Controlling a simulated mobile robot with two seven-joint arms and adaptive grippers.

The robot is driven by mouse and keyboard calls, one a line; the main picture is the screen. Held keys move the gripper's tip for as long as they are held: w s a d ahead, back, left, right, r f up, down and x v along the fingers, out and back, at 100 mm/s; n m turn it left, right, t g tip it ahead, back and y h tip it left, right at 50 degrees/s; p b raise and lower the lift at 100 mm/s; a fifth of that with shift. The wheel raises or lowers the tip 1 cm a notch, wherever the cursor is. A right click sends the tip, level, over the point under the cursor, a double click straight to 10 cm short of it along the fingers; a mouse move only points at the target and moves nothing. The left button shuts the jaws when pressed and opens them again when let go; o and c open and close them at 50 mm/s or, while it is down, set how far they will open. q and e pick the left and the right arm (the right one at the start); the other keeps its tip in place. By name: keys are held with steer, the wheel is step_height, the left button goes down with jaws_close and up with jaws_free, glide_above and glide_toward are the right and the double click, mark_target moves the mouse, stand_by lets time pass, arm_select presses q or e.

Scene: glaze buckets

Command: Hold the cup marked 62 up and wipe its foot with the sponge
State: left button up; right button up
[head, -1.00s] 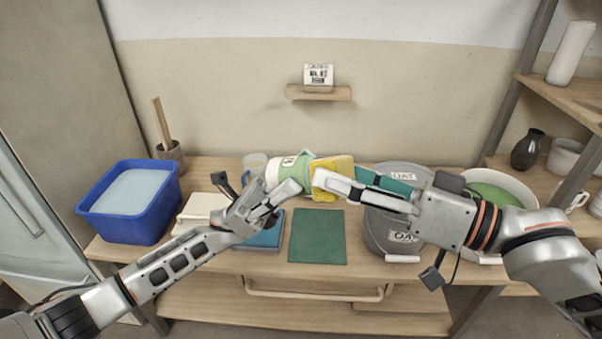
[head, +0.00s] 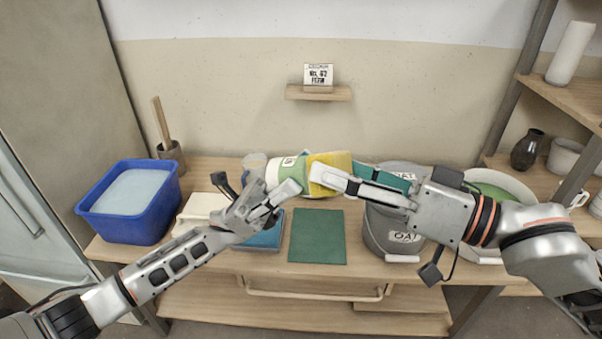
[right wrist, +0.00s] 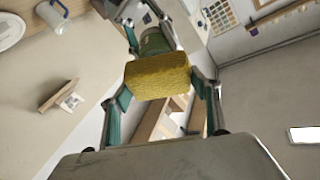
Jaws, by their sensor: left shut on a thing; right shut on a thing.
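The cup (head: 292,172), white and pale green with a small label, lies tilted on its side in the air above the table. My left gripper (head: 287,192) is shut on it from the left. My right gripper (head: 337,176) is shut on the yellow sponge (head: 331,163), which is against the cup's right-hand, green end. In the right wrist view the sponge (right wrist: 157,76) sits between the fingers, with the green cup (right wrist: 156,41) behind it. The number on the cup's label is too small to read. The sponge hides the cup's foot.
A blue tub (head: 128,205) stands at the left. A grey bucket marked OAT (head: 392,232) and a bucket with green glaze (head: 497,192) stand at the right. A dark green mat (head: 317,237) lies bare below the cup. A card marked No. 62 (head: 318,75) stands on a wall shelf (head: 318,93).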

arm_select(q)
steer(key=shift+r, duration=0.15)
arm_select(e)
steer(key=shift+s+d+f, duration=0.1)
steer(key=shift+d+f, duration=0.1)
steer(key=shift+f, duration=0.3)
steer(key=shift+d+f, duration=0.2)
steer(key=shift+f, duration=0.3)
steer(key=shift+w+a+r, duration=0.1)
steer(key=shift+a+r, duration=0.15)
steer(key=shift+r, duration=0.4)
steer(key=shift+w+a+r, duration=0.1)
steer(key=shift+a+r, duration=0.1)
steer(key=shift+r, duration=0.45)
steer(key=shift+a+r, duration=0.25)
steer(key=shift+r, duration=0.4)
steer(key=shift+s+d+f, duration=0.1)
steer(key=shift+d+f, duration=0.1)
steer(key=shift+f, duration=0.45)
steer(key=shift+s+d+f, duration=0.1)
steer(key=shift+d+f, duration=0.15)
steer(key=shift+f, duration=0.4)
steer(key=shift+d+f, duration=0.2)
steer(key=shift+f, duration=0.45)
steer(key=s+d+r, duration=0.2)
steer(key=d, duration=0.4)
steer(key=shift+d+r, duration=0.15)
steer(key=shift+r, duration=0.15)
